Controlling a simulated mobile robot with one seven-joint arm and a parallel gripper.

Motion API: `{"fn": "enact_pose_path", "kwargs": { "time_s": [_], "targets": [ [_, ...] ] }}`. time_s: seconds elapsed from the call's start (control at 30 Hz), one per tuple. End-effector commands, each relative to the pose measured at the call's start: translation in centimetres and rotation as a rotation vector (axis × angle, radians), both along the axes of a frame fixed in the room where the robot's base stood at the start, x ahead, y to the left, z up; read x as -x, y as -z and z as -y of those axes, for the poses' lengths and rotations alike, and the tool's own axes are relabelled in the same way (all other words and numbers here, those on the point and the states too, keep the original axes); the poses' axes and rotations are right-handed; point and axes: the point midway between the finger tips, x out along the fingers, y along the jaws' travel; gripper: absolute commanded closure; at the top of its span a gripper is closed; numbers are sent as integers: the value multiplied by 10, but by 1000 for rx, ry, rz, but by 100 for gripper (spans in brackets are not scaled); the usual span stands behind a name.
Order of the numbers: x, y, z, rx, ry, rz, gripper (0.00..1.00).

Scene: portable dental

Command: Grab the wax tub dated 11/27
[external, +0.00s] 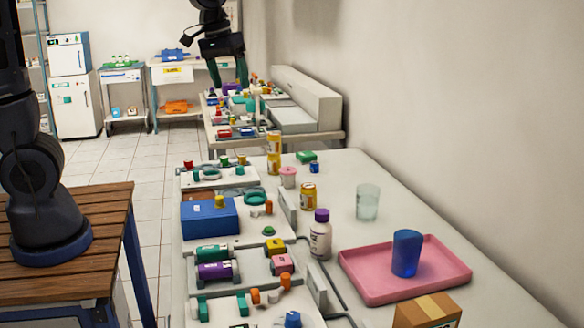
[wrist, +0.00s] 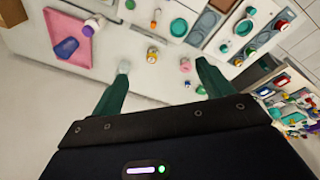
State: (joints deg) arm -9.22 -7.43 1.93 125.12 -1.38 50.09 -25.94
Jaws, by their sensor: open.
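I cannot read the date 11/27 on anything, so I cannot tell which container is the named wax tub. Small lidded tubs stand on the near white counter: a yellow one (external: 308,197), a pink one (external: 288,178) and a yellow stack (external: 273,163) behind them. The yellow tub (wrist: 152,56) and pink tub (wrist: 185,66) also show in the wrist view. My gripper (external: 228,75) is open, high above the far end of the counter in the external view. Its green fingers (wrist: 160,82) are apart with nothing held between them.
A white bottle with a purple cap (external: 320,238), a clear glass (external: 367,203) and a pink tray (external: 355,283) with a blue cup (external: 407,252) stand on the counter. A blue box (external: 209,222) and several small items crowd its left side. The strip along the wall is mostly clear.

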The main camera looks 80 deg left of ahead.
Motion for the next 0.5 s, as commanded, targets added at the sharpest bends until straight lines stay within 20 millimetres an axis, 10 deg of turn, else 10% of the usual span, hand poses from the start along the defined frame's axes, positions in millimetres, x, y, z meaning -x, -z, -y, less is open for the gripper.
{"fn": "enact_pose_path", "kwargs": {
  "time_s": [0.5],
  "targets": [
    [-110, 92, -83, 60, -348, -98, 21]
  ]
}}
